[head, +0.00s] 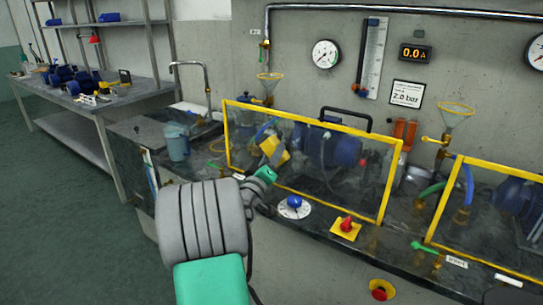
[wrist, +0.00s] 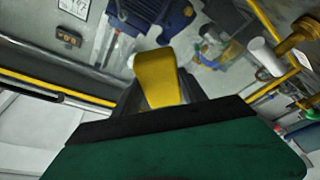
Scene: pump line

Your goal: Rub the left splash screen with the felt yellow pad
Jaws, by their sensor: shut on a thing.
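The left splash screen (head: 318,186) is a clear panel in a yellow frame with a black handle on top, standing on the dark bench before a blue pump. The felt yellow pad (head: 274,149) is at the left part of this screen in the head view. In the wrist view the pad (wrist: 157,78) stands up from between my fingers. My gripper (head: 268,165) is shut on the pad; the fingers also show in the wrist view (wrist: 160,108). The pad is close to the screen's face; I cannot tell whether it touches.
A blue selector knob (head: 294,203) and a red knob on a yellow plate (head: 346,226) sit on the bench edge before the screen. A grey-blue jug (head: 177,141) and a tap (head: 206,88) stand at left. A second yellow-framed screen (head: 463,208) is at right.

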